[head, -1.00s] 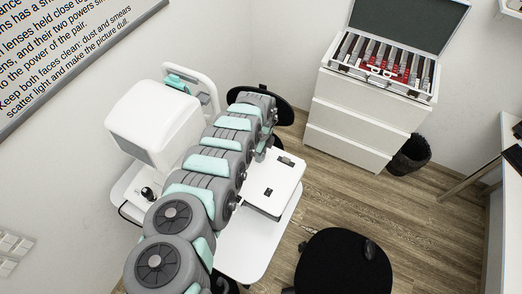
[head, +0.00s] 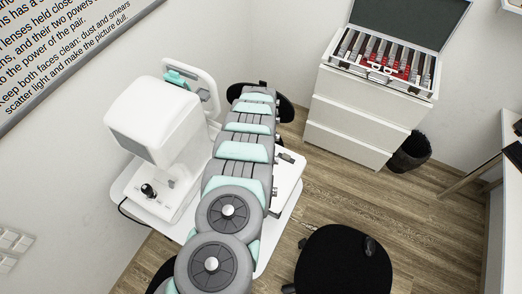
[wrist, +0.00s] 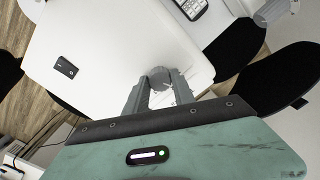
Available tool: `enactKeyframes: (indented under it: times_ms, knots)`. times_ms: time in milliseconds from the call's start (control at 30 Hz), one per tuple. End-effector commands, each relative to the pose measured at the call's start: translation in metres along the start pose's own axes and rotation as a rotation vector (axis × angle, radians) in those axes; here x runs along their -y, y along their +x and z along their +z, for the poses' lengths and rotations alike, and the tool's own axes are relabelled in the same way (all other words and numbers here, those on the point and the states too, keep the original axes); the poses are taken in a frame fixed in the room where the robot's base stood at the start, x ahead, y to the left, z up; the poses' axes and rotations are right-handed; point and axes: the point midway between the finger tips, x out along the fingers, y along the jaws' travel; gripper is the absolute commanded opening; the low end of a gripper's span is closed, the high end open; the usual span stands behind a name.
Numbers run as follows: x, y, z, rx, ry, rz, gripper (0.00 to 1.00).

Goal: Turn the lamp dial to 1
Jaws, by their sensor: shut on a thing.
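In the wrist view a round grey knob (wrist: 160,76), which looks like the lamp dial, sits on a white surface (wrist: 110,45). My gripper (wrist: 159,86) is shut on it, one grey finger on each side. A few thin faint marks lie just right of the knob; no number can be read, so I cannot tell its setting. A black rocker switch (wrist: 66,68) is on the same white surface. In the head view the white box (head: 286,187) on the table is partly covered by my arm, and the gripper and knob are hidden.
A white instrument with a joystick (head: 148,190) stands left of my arm. A black stool (head: 345,262) is at the lower right. A drawer cabinet (head: 355,115) bears an open lens case (head: 383,72). A bin (head: 410,152) is beside it. Wooden floor is clear between.

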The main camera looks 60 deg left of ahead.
Motion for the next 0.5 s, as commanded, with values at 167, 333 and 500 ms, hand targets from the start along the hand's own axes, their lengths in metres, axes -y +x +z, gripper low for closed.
enactKeyframes:
  times_ms: [167,333,500]
  knots:
    - [-0.0009,0.0021,-0.0019,-0.001,-0.164,0.0,0.0]
    - [-0.0007,0.0018,-0.0023,-0.002,-0.315,0.0,0.0]
    - [0.0,0.0013,-0.0027,-0.003,-0.443,-0.002,0.0]
